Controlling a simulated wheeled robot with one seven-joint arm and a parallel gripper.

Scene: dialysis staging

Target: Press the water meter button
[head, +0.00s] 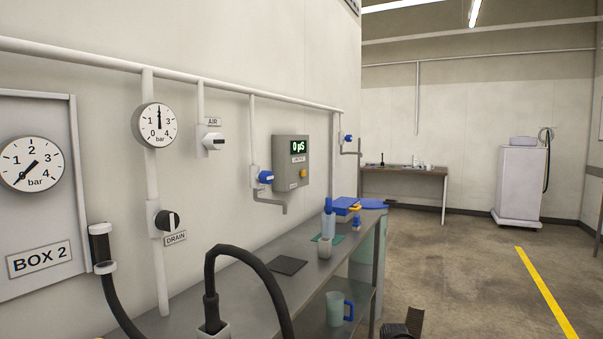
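The water meter (291,163) is a grey box on the left wall, above the far part of the steel counter. Its dark display reads "0 µS" in green. A yellow button (303,173) sits at the lower right of its front face, in plain view with nothing touching it. A black, ribbed part at the bottom edge looks like the tip of my gripper (405,328). It is mostly cut off by the frame, low and well apart from the meter. Whether it is open or shut does not show.
A black hose (250,257) arches in front. A blue-handled valve (265,177) is left of the meter. The floor (460,270) at right is clear.

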